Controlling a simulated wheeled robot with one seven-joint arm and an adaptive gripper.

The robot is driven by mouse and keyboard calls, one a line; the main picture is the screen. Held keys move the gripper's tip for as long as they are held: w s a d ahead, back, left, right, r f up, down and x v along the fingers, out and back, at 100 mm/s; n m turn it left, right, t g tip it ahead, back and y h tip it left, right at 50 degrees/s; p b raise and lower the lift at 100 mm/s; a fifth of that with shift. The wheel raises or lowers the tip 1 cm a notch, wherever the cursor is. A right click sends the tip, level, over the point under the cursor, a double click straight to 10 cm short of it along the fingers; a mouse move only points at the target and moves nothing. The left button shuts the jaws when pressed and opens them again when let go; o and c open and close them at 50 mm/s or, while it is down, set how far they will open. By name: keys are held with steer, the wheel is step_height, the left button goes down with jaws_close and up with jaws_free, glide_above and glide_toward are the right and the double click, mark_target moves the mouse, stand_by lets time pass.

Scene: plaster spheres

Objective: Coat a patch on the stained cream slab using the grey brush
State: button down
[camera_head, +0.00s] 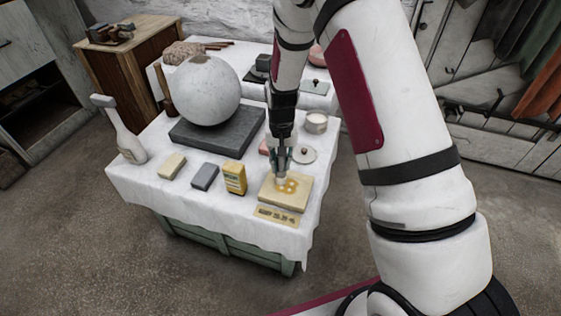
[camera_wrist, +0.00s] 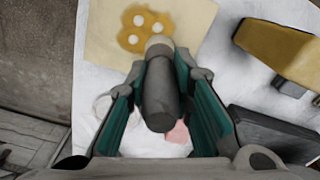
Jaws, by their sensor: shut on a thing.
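The cream slab (camera_head: 299,203) lies near the front right corner of the cloth-covered table. In the wrist view, the slab (camera_wrist: 103,35) has an orange-brown stain (camera_wrist: 125,40) with a few round white spots on it. My gripper (camera_head: 283,163) is over the slab, pointing down, and is shut on the grey brush (camera_wrist: 160,95). The brush's pale end (camera_wrist: 158,42) is at the near edge of the stain. I cannot tell for certain whether it touches the slab.
A yellow box (camera_head: 234,180), a grey block (camera_head: 205,177) and a cream block (camera_head: 172,167) stand left of the slab. A label card (camera_head: 277,215) lies in front. A large plaster sphere (camera_head: 198,92) rests on a dark slab behind. A round lid (camera_head: 304,155) and white pot (camera_head: 316,122) are close behind the gripper.

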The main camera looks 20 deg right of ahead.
steer(key=shift+s+d, duration=0.8)
steer(key=shift+d, duration=0.25)
steer(key=shift+w+a, duration=0.9)
steer(key=shift+a, duration=0.3)
steer(key=shift+r, duration=0.1)
steer(key=shift+s+d+r+p, duration=0.45)
steer(key=shift+d+r+p, duration=0.15)
steer(key=shift+r, duration=0.1)
steer(key=shift+f+b, duration=0.55)
steer(key=shift+f, duration=0.25)
